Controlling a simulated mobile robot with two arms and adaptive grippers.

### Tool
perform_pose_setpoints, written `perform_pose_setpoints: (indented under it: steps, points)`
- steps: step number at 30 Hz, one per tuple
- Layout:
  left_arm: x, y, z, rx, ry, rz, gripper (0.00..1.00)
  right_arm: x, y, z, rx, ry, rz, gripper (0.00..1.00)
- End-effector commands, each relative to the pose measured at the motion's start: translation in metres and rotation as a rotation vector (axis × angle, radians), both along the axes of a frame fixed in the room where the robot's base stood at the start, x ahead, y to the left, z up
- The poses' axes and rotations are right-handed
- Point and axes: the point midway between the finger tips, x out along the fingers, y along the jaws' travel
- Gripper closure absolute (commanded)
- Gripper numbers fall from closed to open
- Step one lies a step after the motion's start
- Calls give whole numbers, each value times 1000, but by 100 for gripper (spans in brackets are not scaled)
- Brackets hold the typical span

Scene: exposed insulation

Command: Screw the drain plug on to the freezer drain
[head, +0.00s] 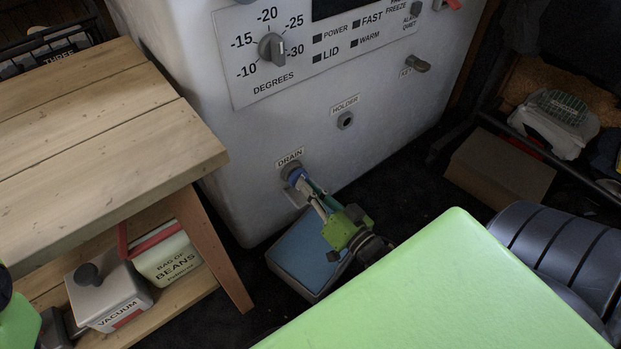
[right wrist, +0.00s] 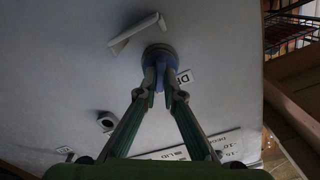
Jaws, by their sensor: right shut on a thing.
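The white freezer (head: 250,130) stands at the back, with a drain (head: 288,168) low on its front under a "DRAIN" label. My right gripper (head: 303,183) is at the drain, its fingers pointing into it. In the right wrist view, my right gripper (right wrist: 167,82) is shut on the blue drain plug (right wrist: 160,55), which sits at the round drain on the white wall. I cannot tell how far the plug is threaded. A little of my left arm shows at the lower left edge; its gripper is out of view.
A wooden table (head: 100,140) stands at the left, with a vacuum box (head: 112,305) and a bag of beans (head: 168,262) on its lower shelf. A blue-topped tray (head: 305,255) lies on the floor below the drain. A holder socket (head: 345,120) is on the freezer. A cardboard box (head: 500,170) is at right.

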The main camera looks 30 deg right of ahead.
Motion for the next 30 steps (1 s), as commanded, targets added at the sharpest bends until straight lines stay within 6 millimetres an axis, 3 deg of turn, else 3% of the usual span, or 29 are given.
perform_pose_setpoints:
  steps: [10,13,24,30]
  points:
    - [3,0,-2,-2,12,0,100,9,1,1,0,0,0,100]
    - [4,0,-3,-2,15,-1,100,9,1,0,0,0,0,73]
    - [2,1,0,-7,5,-2,100,7,0,0,0,1,0,73]
    - [2,1,-1,-4,7,-1,100,-16,-1,-1,1,5,0,73]
